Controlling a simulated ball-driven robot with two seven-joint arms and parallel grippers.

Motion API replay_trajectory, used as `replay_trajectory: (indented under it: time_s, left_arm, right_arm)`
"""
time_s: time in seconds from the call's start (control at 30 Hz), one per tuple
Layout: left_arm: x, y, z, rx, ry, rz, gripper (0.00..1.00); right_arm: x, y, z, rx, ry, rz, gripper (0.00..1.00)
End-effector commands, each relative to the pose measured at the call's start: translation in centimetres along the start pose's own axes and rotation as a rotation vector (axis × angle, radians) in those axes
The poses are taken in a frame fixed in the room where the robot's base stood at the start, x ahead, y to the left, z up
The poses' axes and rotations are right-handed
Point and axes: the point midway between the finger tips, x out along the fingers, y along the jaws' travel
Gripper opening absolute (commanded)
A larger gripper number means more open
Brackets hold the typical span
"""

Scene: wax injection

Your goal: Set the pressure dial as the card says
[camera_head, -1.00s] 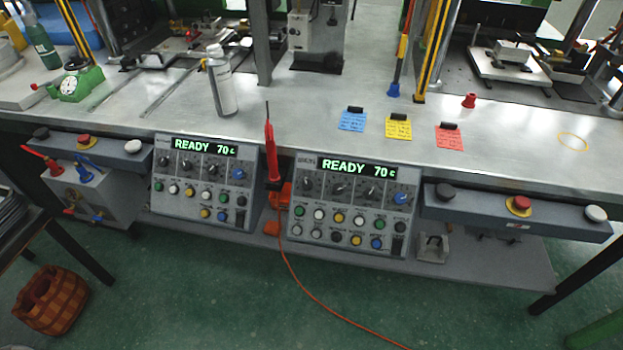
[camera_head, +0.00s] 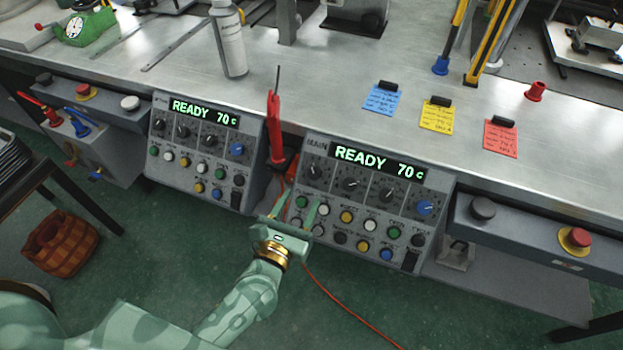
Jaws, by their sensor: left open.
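The right control panel (camera_head: 322,149), marked MAIN, shows READY 70 c above a row of dark dials and a blue dial (camera_head: 424,207). The left panel (camera_head: 163,101) also shows READY 70 c and has a blue dial (camera_head: 236,149). I cannot read which dial is for pressure. A blue card (camera_head: 381,99), a yellow card (camera_head: 437,116) and a red card (camera_head: 501,139) lie on the bench under black clips; their writing is too small to read. My left gripper (camera_head: 296,208) is open and empty at the right panel's lower left, in front of some buttons. My right gripper is out of view.
A red tool (camera_head: 274,128) stands upright between the panels, with an orange cable running to the floor. A button bar (camera_head: 522,232) is on the right. A woven basket (camera_head: 60,243) sits on the floor at left.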

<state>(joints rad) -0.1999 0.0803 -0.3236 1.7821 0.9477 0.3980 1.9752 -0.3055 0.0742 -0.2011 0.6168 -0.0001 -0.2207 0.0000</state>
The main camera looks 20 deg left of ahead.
Motion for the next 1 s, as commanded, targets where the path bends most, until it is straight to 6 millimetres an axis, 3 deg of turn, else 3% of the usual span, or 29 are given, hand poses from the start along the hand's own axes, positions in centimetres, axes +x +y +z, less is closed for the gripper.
replay_trajectory:
  time_s: [0.1,0.3,0.7,0.73,0.9,1.0]
  left_arm:
    - [2.9,0.0,-0.1,-0.002,-0.001,0.002,0.49]
    - [6.0,0.0,-0.1,-0.001,0.000,0.001,0.49]
    - [7.1,0.0,-0.1,0.002,0.001,0.000,0.49]
    - [7.0,0.0,-0.1,0.002,0.001,0.000,0.47]
    - [7.0,0.0,-0.1,0.002,0.001,0.000,0.04]
    - [7.0,0.0,-0.1,0.003,0.001,0.000,0.05]
  right_arm:
    - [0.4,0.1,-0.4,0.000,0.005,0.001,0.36]
    - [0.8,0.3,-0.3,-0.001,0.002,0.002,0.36]
    - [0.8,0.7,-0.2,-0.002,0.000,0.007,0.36]
    - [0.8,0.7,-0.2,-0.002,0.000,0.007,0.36]
    - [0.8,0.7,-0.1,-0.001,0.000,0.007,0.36]
    - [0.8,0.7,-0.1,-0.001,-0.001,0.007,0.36]
